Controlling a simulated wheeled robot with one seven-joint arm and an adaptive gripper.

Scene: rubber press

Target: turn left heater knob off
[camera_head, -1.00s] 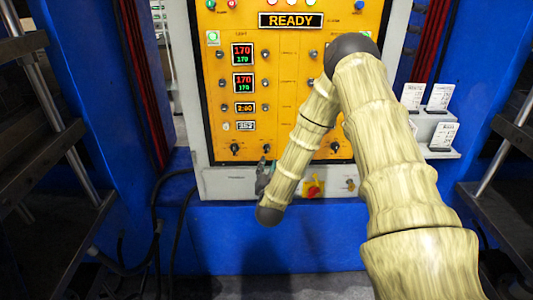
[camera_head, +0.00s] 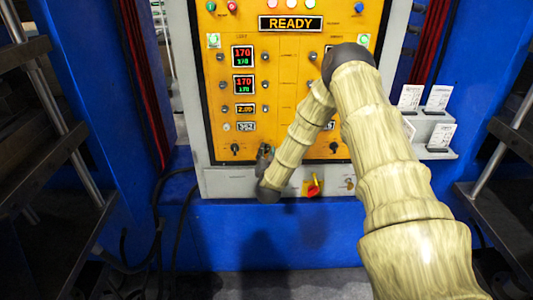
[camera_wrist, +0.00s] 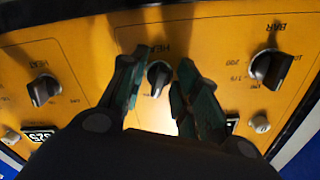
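The left heater knob is a small black knob (camera_wrist: 158,75) under a HEAT label, in the middle of the wrist view, which shows the panel upside down. My gripper (camera_wrist: 163,66) is open, with one dark green finger on each side of this knob; I cannot tell whether either finger touches it. In the head view my gripper (camera_head: 264,160) is at the lower edge of the yellow panel (camera_head: 290,60), and its fingers partly hide the knob there. The exact setting of the knob is too small to read.
In the wrist view a BAR knob (camera_wrist: 270,68) is to the right and another HEAT knob (camera_wrist: 42,90) to the left. A red-and-yellow switch (camera_head: 313,187) sits below the panel, right of my gripper. Card holders (camera_head: 430,130) are at the right.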

